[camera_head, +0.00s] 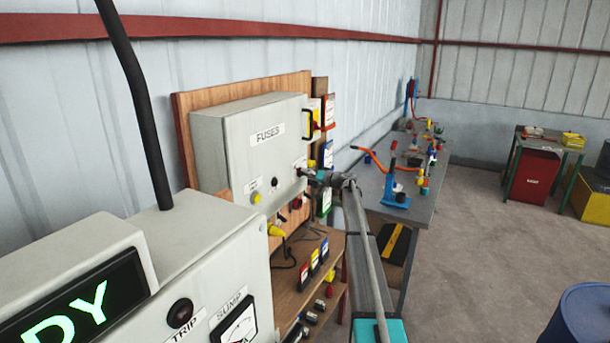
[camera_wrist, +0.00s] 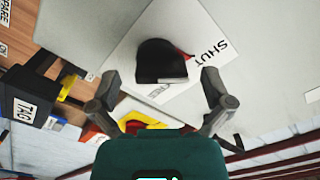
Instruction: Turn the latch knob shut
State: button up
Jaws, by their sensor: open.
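The black latch knob (camera_wrist: 161,62) is on the pale door of the fuse box, in the upper middle of the wrist view. A white label plate (camera_wrist: 208,40) reading SHUT lies beside it, and a small red mark shows at the knob's right edge. A second word below the knob is partly hidden. My gripper (camera_wrist: 161,83) is open, with one finger to each side of the knob and a gap on both sides. In the head view my gripper (camera_head: 306,173) is at the right part of the door of the FUSES box (camera_head: 240,145), and hides the knob there.
Below the fuse box is a wooden shelf (camera_head: 300,265) with coloured items.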

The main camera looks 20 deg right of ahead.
jog(key=v, duration=1.1)
dwell(0.5)
